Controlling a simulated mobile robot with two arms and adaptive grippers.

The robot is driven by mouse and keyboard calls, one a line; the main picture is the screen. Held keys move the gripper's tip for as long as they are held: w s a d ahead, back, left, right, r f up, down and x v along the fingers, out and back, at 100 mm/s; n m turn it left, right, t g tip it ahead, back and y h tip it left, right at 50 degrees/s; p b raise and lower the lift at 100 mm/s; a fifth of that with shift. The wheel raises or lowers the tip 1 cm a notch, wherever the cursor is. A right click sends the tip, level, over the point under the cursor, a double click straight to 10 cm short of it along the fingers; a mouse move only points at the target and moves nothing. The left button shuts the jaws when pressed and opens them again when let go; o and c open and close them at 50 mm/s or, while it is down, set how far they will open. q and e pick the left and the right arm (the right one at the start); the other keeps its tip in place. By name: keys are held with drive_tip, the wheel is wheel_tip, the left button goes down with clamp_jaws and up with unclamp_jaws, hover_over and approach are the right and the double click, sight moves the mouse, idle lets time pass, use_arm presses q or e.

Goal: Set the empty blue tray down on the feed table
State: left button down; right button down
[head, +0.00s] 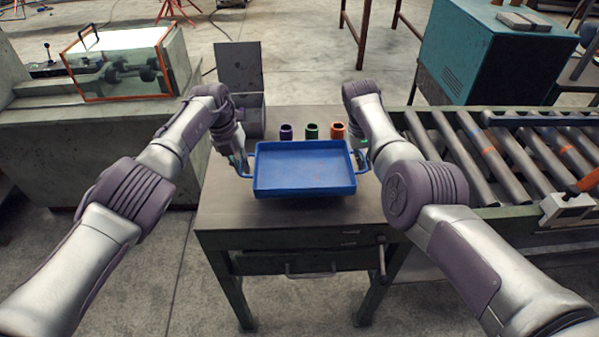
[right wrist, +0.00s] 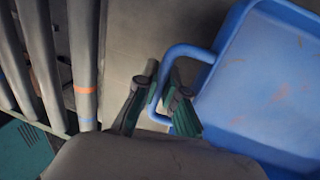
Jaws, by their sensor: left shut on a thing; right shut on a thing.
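The blue tray (head: 304,170) is empty and roughly level over the feed table (head: 225,205), with a loop handle on each side. My left gripper (head: 241,165) is shut on the tray's left handle in the head view; its fingertips are small and partly hidden there. My right gripper (head: 361,156) is shut on the right handle. In the right wrist view, the fingers (right wrist: 163,84) close about the blue handle, with the tray (right wrist: 265,80) to the right. I cannot tell for certain whether the tray's underside touches the tabletop.
Purple (head: 286,131), green (head: 312,131) and orange (head: 338,130) parts stand behind the tray. A grey open-lidded box (head: 250,115) is at the table's back left. A roller conveyor (head: 500,150) adjoins on the right. Bare tabletop shows in front of the tray.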

sight(248, 186)
drive_tip(key=shift+d, duration=0.15)
